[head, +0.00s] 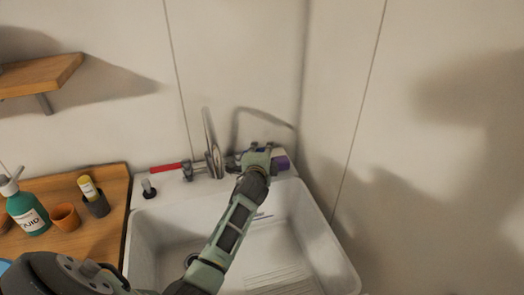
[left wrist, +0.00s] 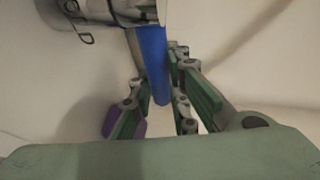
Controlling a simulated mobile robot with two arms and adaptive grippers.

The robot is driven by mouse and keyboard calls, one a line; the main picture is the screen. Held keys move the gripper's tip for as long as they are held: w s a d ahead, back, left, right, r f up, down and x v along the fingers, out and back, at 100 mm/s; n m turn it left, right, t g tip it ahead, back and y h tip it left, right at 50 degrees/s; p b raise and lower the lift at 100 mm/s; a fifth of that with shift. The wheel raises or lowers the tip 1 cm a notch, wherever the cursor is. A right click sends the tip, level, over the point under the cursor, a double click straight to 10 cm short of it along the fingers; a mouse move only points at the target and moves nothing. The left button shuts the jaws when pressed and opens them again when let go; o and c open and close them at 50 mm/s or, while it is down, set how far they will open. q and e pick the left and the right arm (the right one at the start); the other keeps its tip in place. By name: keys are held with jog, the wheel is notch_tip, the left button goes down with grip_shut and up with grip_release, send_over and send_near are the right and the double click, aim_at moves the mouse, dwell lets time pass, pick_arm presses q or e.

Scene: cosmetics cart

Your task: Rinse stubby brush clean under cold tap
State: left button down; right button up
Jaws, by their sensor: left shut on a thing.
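My left gripper (head: 257,157) is at the back rim of the white sink (head: 146,232), just right of the metal tap spout (head: 211,143). In the left wrist view its fingers stand either side of a blue tap handle (left wrist: 153,60) and are shut on it. The red tap handle (head: 166,167) points left from the tap. A purple object (head: 281,163) is beside the gripper on the right; it also shows behind a finger in the left wrist view (left wrist: 139,129). I cannot tell whether it is the stubby brush. My right gripper is out of view.
A wooden counter (head: 112,232) left of the sink holds a green pump bottle (head: 27,213), an orange cup (head: 65,217) and a dark holder (head: 97,206) with a yellow-topped item. A wooden shelf (head: 40,76) is on the wall. A wall closes the right side.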

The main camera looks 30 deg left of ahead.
pick_arm(q)
jog(key=shift+s+d+r+m+t+h+p, duration=0.1)
jog(key=shift+s+d+m+t+h+p, duration=0.2)
jog(key=shift+m+h+p, duration=0.5)
jog(key=shift+s+d+r+m+t+h+p, duration=0.15)
jog(key=shift+s+m+h+p, duration=0.3)
jog(key=shift+p, duration=0.8)
jog(key=shift+s+d+f+m+t+h+p, duration=0.1)
jog(key=shift+s+m+t+h+p, duration=0.25)
jog(key=shift+h+p, duration=0.55)
jog(key=shift+s+d+m+h+p, duration=0.25)
jog(key=shift+m+h+p, duration=0.25)
jog(key=shift+m+h, duration=0.25)
jog(key=shift+s+d+f+m+h, duration=0.15)
jog(key=shift+s+m+h, duration=0.2)
jog(key=shift+h, duration=0.25)
jog(key=shift+s+d+f+m+h, duration=0.15)
jog(key=shift+s+m+h, duration=0.1)
jog(key=shift+m+h, duration=0.25)
jog(key=shift+r, duration=0.1)
jog(key=c, duration=1.7)
grip_release()
jog(key=shift+o, duration=0.2)
